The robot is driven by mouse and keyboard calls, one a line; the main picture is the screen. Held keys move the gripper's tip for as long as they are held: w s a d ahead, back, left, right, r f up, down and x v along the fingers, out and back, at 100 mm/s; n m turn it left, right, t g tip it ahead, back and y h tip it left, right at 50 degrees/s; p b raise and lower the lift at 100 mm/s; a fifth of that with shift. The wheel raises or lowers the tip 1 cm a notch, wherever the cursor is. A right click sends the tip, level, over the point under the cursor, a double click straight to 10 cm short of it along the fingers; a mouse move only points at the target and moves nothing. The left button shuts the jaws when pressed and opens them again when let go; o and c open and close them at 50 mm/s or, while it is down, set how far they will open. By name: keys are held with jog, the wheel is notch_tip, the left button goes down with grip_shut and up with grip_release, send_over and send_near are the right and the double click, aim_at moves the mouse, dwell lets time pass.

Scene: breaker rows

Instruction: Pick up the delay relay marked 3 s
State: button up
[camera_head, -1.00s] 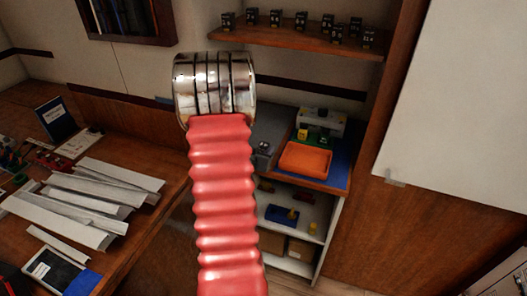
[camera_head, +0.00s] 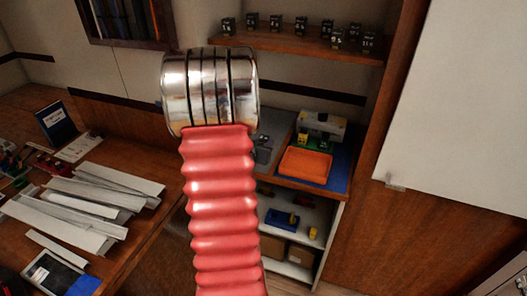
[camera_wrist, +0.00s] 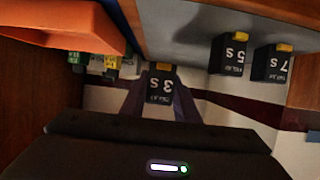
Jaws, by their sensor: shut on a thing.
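The delay relay marked 3 s (camera_wrist: 160,86) is a small dark block with white lettering and a yellow top; it shows upside down in the wrist view. My gripper (camera_wrist: 160,100) is shut on it, one dark finger on each side. Relays marked 5 s (camera_wrist: 230,56) and 7 s (camera_wrist: 271,64) stand beside it to the right, apart from it. In the head view my metal cuff and red arm sleeve hide my gripper and the held relay.
In the head view several dark relays (camera_head: 337,37) stand on a wooden shelf (camera_head: 290,42). Below are an orange tray (camera_head: 306,162) on a blue mat (camera_head: 337,176) and a white shelf unit (camera_head: 328,222). A pale panel (camera_head: 455,100) stands at right. White trunking pieces (camera_head: 95,205) lie on the left bench.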

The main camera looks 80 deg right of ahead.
aim_at(263, 138)
notch_tip(263, 138, up, 5)
jog(key=shift+f, duration=0.1)
dwell(0.7)
